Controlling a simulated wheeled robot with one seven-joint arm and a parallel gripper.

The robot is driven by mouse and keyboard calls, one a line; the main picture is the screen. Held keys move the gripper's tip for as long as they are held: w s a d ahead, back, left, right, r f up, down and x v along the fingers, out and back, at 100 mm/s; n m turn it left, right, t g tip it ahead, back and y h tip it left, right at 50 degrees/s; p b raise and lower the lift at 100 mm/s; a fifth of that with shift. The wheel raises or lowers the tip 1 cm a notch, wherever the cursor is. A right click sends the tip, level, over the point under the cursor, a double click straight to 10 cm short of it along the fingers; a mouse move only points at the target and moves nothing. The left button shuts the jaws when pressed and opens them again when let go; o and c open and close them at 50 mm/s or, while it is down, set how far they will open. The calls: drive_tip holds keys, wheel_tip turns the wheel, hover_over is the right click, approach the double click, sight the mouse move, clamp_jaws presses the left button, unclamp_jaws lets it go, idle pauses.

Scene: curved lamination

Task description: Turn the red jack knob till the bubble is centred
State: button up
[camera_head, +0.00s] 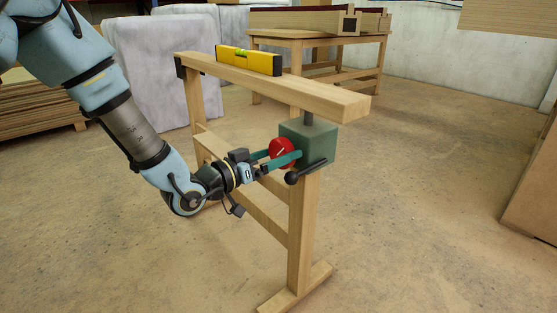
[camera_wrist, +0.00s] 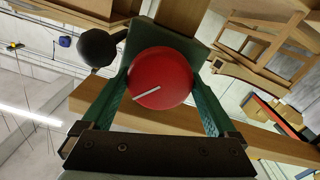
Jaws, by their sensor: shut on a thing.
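The red jack knob (camera_head: 281,152) is on the side of a green jack box (camera_head: 312,143) under the right end of a wooden beam (camera_head: 320,97). My gripper (camera_head: 286,158) is shut on the knob, one green finger on each side. In the wrist view the knob (camera_wrist: 160,78) fills the space between the fingers, and its white mark slants from lower left to upper right. A yellow spirit level (camera_head: 248,61) lies on top of the beam. Its green vial (camera_head: 241,52) is too small to tell where the bubble sits.
A black ball-ended lever (camera_head: 293,177) sticks out from the jack box close to my gripper; its ball (camera_wrist: 97,48) also shows in the wrist view. A wooden trestle (camera_head: 300,235) carries the beam. A wooden table (camera_head: 320,38) stands behind.

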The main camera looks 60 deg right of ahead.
drive_tip(key=shift+f+m+b, duration=0.1)
drive_tip(key=shift+m+b, duration=0.35)
drive_tip(key=shift+m, duration=0.35)
drive_tip(key=o, duration=1)
drive_tip(key=p+v, duration=0.1)
drive_tip(key=v, duration=1)
